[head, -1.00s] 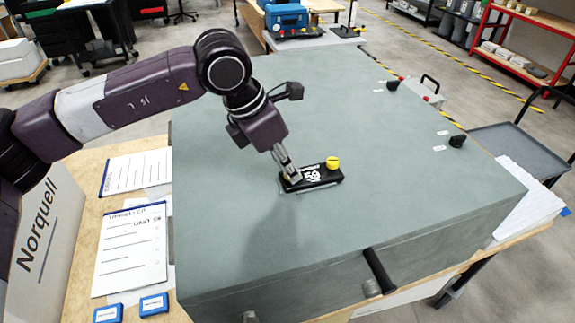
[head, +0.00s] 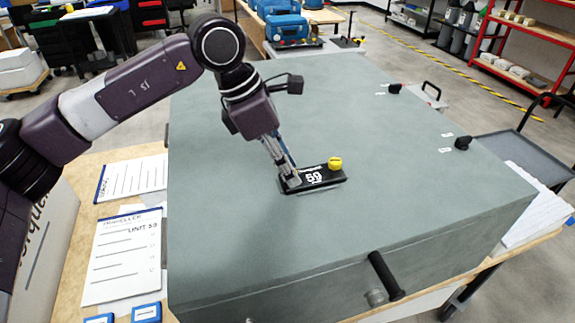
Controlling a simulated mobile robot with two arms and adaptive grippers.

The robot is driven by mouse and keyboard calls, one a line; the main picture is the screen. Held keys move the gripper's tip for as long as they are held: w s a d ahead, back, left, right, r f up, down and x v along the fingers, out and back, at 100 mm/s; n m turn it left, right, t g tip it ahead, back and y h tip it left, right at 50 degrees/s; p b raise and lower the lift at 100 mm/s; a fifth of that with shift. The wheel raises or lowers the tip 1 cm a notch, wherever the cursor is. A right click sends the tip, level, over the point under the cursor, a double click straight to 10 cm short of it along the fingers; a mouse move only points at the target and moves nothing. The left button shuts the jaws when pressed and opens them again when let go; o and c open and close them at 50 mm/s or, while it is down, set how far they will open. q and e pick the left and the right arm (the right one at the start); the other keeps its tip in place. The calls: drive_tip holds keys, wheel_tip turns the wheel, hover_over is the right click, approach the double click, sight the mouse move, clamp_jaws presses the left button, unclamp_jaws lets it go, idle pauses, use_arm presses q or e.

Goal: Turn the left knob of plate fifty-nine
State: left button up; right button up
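Plate fifty-nine (head: 322,178) is a small black plate marked 59, lying on the grey-green top of a large cabinet. Its yellow right knob (head: 335,163) stands clear on the plate's right end. My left gripper (head: 291,182) reaches down at a tilt, with its fingertips at the plate's left end, where the left knob would be. The fingers hide that knob, so I cannot tell whether they are closed around it or only beside it. My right gripper is not in view.
The cabinet top (head: 400,200) around the plate is mostly clear. Black knobs (head: 462,143) sit along its right edge, and a black handle (head: 386,275) is on its front. Printed sheets (head: 125,255) and small blue boxes (head: 146,312) lie on the wooden table at left.

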use_arm(q)
drive_tip(key=shift+o, duration=0.4)
drive_tip(key=v, duration=1.2)
drive_tip(key=shift+d, duration=0.1)
